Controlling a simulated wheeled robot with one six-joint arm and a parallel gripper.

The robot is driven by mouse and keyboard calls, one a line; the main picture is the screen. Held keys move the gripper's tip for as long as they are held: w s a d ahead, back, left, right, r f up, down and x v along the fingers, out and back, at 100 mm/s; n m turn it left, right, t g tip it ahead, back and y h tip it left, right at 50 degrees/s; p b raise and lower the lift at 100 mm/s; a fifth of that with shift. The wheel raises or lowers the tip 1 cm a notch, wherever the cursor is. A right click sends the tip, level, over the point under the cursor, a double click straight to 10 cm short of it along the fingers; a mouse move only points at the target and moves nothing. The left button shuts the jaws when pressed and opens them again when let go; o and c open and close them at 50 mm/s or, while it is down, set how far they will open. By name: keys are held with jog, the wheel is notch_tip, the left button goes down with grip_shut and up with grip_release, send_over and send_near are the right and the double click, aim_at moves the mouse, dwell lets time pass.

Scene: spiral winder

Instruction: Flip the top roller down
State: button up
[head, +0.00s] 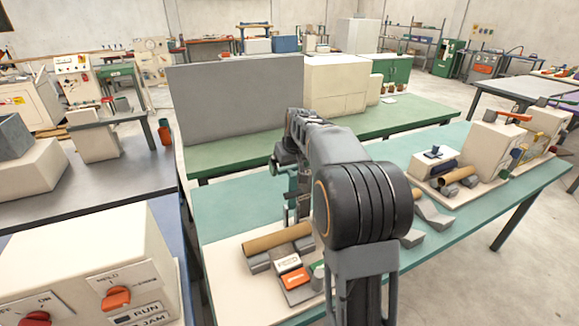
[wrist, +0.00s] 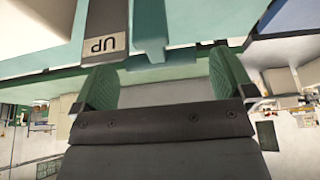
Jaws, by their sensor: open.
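My gripper (wrist: 163,85) is open in the wrist view, with its two green ridged fingers wide apart and nothing between the pads. A dark grey bar with a plate reading "UP" (wrist: 106,45) lies just past the left finger. A teal upright piece (wrist: 150,35) sits right of this bar, in front of the gap between the fingers; I see no clear contact. In the head view, the winder's pale base (head: 235,262) carries a tan tube (head: 276,239) on grey cradles. My arm hides much of the winder, and I cannot clearly pick out the top roller.
An orange switch (head: 295,279) is at the winder's front. Another pale machine (head: 490,145) with tubes stands on the right of the teal table (head: 225,205). A grey panel (head: 235,100) rises behind.

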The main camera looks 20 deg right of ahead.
jog(key=shift+w+f, duration=0.1)
jog(key=shift+f, duration=0.2)
